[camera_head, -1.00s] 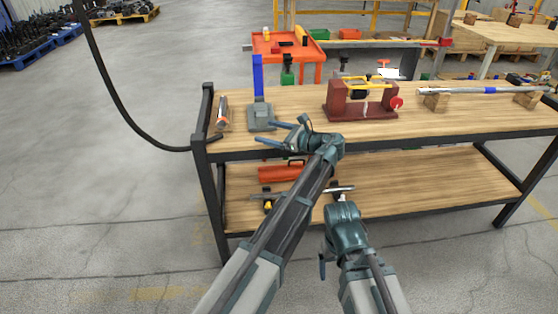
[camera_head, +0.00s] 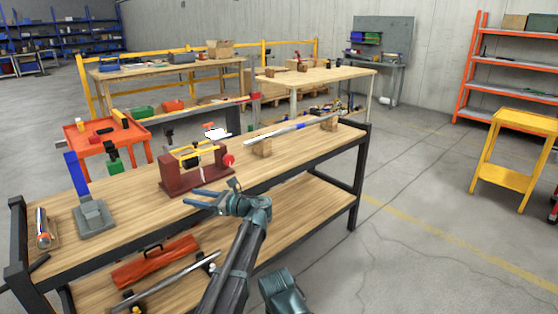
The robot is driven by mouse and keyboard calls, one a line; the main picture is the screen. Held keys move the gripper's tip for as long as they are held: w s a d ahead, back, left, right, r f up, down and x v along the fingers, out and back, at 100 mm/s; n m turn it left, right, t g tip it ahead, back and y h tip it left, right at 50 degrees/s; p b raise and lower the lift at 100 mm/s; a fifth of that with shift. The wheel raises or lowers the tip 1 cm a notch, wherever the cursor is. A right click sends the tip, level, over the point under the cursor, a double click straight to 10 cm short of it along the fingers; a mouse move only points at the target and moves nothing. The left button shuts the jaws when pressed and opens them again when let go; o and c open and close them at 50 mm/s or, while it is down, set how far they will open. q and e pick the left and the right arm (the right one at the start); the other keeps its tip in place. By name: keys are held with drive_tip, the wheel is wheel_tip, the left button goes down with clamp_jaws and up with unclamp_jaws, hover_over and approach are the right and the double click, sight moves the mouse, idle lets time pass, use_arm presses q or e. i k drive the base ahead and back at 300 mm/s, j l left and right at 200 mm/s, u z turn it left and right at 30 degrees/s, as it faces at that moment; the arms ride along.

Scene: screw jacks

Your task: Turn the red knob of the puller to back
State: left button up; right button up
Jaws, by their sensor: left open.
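The puller (camera_head: 174,181) is a dark red block frame with a yellow part between its uprights. It stands on the workbench top left of the picture's middle. Its round red knob (camera_head: 229,160) is at its right end. My left gripper (camera_head: 192,198) is open and empty, with its two blue-grey fingers pointing left. It is in front of the puller, below the knob in the picture and apart from it. Of my right arm only a teal part shows at the bottom edge; its fingers are not visible.
A grey stand with a blue upright (camera_head: 95,215) is left of the puller. A long metal bar (camera_head: 290,130) rests on wooden blocks to its right. An orange toolbox (camera_head: 155,262) lies on the lower shelf. Bare bench top (camera_head: 300,155) lies right of the knob.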

sight(228, 159)
drive_tip(key=j+z, duration=0.1)
drive_tip(key=z, duration=0.95)
drive_tip(key=j, duration=1)
drive_tip(key=i+j, duration=0.15)
drive_tip(key=j, duration=0.9)
